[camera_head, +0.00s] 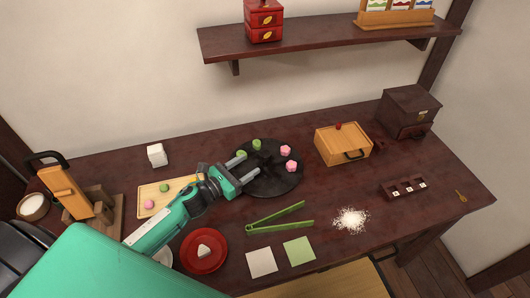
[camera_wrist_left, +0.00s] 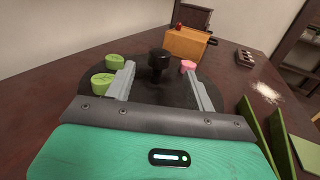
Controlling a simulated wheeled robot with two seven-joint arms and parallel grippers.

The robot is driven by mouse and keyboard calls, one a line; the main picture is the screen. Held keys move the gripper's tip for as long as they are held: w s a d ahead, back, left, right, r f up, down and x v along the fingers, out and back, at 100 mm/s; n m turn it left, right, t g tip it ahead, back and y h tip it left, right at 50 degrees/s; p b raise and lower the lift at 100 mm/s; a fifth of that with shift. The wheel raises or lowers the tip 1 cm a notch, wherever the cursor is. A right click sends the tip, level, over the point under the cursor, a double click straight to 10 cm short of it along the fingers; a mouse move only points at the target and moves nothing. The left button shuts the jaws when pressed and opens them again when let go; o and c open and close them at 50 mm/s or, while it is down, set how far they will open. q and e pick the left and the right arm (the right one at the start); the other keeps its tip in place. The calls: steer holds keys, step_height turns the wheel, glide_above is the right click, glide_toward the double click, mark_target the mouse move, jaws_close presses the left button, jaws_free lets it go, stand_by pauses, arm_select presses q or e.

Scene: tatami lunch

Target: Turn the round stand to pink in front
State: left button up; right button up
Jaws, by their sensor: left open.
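The round stand (camera_head: 270,187) is a black disc on the dark table, with a black knob (camera_wrist_left: 158,60) in its middle. Two green sweets (camera_head: 257,144) sit on its back left; both show in the left wrist view (camera_wrist_left: 103,81). Two pink sweets (camera_head: 291,166) sit on its right; one shows in the left wrist view (camera_wrist_left: 188,66). My left gripper (camera_head: 249,167) is open over the left part of the stand, its fingers pointing toward the knob with nothing between them. I cannot tell whether a finger touches the stand. My right gripper is not in view.
Green tongs (camera_head: 278,218) lie just in front of the stand. A red plate (camera_head: 204,262) and a wooden tray (camera_head: 148,189) are near my left arm. A wooden box (camera_head: 342,147) stands to the right. White powder (camera_head: 350,219) lies at front right.

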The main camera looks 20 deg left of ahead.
mark_target(261, 156)
arm_select(q)
steer(key=p+x, duration=0.1)
steer(key=x, duration=0.6)
steer(key=shift+w+d, duration=0.15)
steer(key=shift+w, duration=0.15)
steer(key=shift+w+d, duration=0.15)
steer(key=shift+w, duration=0.15)
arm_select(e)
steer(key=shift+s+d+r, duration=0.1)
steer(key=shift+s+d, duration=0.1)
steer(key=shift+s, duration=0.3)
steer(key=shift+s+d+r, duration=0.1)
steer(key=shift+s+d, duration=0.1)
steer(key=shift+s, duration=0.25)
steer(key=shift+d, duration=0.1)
